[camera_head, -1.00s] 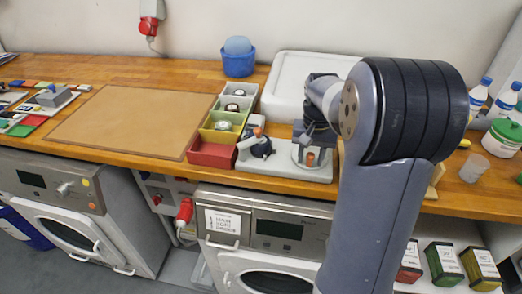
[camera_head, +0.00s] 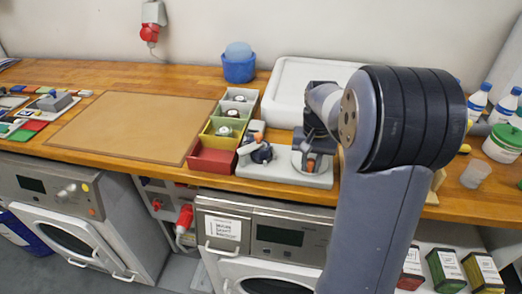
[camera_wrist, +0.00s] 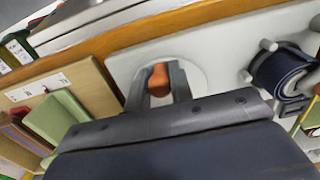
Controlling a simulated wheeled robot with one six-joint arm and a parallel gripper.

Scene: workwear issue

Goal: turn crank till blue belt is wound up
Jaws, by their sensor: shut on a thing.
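The winder is a light grey base plate (camera_head: 284,178) on the bench; it also shows in the wrist view (camera_wrist: 222,50). The blue belt (camera_head: 262,154) is a dark blue roll at its left end, and shows at the right of the wrist view (camera_wrist: 280,70). The crank's orange knob (camera_head: 311,165) stands at the plate's right end. In the wrist view the knob (camera_wrist: 158,80) sits between the fingers of my gripper (camera_wrist: 160,82), which is shut on it. My gripper hides part of the crank.
Coloured bins, including a red one (camera_head: 212,161), stand left of the winder. A brown mat (camera_head: 130,125) lies clear to the left. A clear cup (camera_head: 475,175) and bottles (camera_head: 478,98) stand right.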

